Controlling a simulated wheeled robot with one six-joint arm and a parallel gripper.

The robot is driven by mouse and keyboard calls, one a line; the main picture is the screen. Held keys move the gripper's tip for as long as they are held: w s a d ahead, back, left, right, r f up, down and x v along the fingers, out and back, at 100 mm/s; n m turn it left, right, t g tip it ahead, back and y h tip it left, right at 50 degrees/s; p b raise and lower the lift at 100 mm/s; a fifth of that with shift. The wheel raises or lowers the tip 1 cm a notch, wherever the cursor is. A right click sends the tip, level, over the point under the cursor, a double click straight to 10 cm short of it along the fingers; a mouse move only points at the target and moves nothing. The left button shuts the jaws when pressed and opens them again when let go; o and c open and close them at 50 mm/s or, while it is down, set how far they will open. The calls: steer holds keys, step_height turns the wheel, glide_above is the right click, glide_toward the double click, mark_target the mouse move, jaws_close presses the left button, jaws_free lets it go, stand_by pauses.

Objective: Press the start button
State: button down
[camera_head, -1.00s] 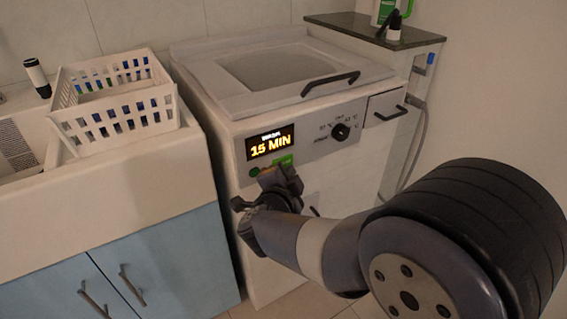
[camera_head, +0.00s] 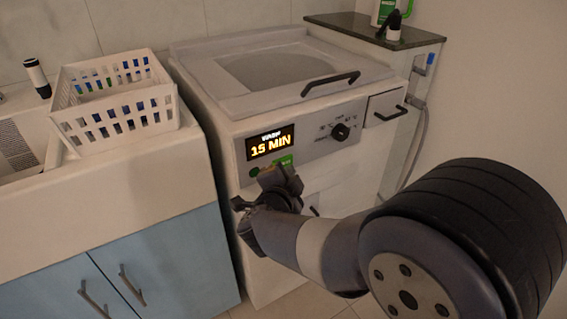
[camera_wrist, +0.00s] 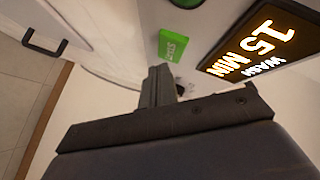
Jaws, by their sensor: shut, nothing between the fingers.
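The start button is a green rectangle on the washer's front panel, seen in the wrist view (camera_wrist: 173,46) and partly covered by my gripper in the head view (camera_head: 284,160). The washer (camera_head: 232,100) has a lit display (camera_head: 270,142) reading "WASH 15 MIN", which also shows in the wrist view (camera_wrist: 262,42). My gripper (camera_head: 280,178) is shut and empty, with its tips close to the panel by the green button. In the wrist view my gripper's fingers (camera_wrist: 158,82) point toward the button. I cannot tell whether they touch it.
A black knob (camera_head: 340,132) and a drawer (camera_head: 385,106) sit right of the display. The lid handle (camera_head: 331,82) sticks out above the panel. A white basket (camera_head: 117,105) stands on the left counter. A dark shelf (camera_head: 372,30) holds bottles at the back right.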

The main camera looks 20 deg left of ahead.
steer(key=shift+w+a, duration=0.1)
steer(key=shift+w+a, duration=0.2)
steer(key=shift+w+a+p, duration=0.2)
steer(key=shift+a+p, duration=0.05)
steer(key=shift+p, duration=0.1)
stand_by(0.7)
steer(key=shift+d, duration=0.1)
steer(key=shift+s+d, duration=0.5)
steer(key=s+d, duration=0.3)
steer(key=shift+s+d+b, duration=0.15)
steer(key=shift+d+b, duration=0.15)
steer(key=shift+d, duration=0.1)
stand_by(0.4)
stand_by(0.5)
